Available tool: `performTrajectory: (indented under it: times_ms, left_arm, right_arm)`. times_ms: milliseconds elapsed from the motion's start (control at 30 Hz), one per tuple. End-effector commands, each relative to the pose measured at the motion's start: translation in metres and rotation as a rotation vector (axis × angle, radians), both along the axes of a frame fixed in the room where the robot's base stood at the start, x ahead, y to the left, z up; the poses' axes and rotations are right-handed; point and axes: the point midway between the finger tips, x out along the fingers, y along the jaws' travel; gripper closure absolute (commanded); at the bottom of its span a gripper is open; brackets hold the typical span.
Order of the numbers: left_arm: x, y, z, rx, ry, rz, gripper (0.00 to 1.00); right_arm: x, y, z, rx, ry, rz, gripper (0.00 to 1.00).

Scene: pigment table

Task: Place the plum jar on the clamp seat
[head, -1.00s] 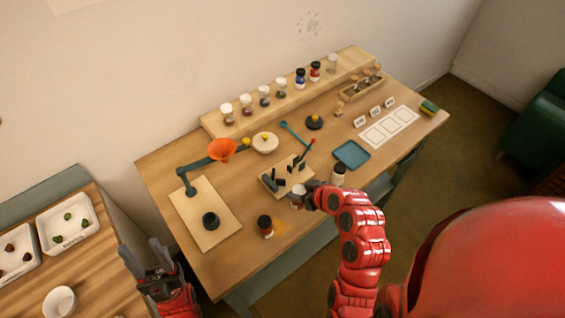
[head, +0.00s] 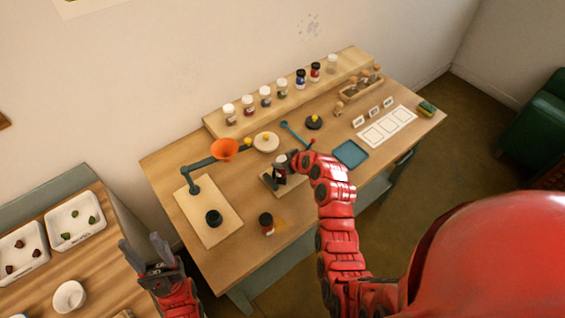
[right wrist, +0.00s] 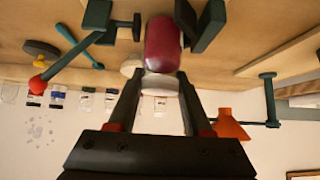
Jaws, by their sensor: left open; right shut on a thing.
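My right gripper (head: 285,163) is shut on the plum jar (right wrist: 163,46), gripping its white lid (right wrist: 160,82). The jar's dark red body also shows between the fingers in the right wrist view. The clamp's dark green jaws (right wrist: 208,26) stand on both sides of the jar there. In the head view the clamp (head: 277,178) sits on a small wooden base (head: 292,188), partly hidden by my right gripper. I cannot tell whether the jar's bottom touches the seat. My left gripper (head: 146,251) is open and empty, left of the table.
An orange funnel (head: 224,149) on a green arm stands left of the clamp. A dark-lidded jar (head: 266,222) stands near the front edge by an orange spill. A blue tray (head: 351,153) lies right. Several jars line the back shelf (head: 240,126).

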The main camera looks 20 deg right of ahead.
Motion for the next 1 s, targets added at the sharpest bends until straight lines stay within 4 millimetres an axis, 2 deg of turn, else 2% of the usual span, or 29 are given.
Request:
performTrajectory:
  times_ms: [100,467,500,633,1000]
  left_arm:
    - [0.0000,0.0000,-0.0003,0.000,0.000,0.000,0.50]
    - [0.0000,0.0000,-0.0060,0.000,0.000,0.000,0.50]
    - [0.0000,0.0000,-0.0045,0.000,0.000,0.000,0.50]
    - [-0.0001,0.0000,-0.0040,0.000,0.000,0.000,0.50]
    - [0.0000,0.0000,0.0013,0.000,0.000,0.000,0.50]
  right_arm:
    - [-0.0003,0.0005,-0.0136,0.002,0.002,0.001,1.00]
    - [0.0002,0.0000,-0.0170,0.000,-0.001,0.000,1.00]
    - [0.0001,-0.0002,-0.0156,0.000,-0.001,0.000,0.45]
    - [0.0000,-0.0002,-0.0153,0.000,-0.001,0.000,0.22]
    - [-0.0001,-0.0002,-0.0111,0.000,0.000,0.000,0.20]
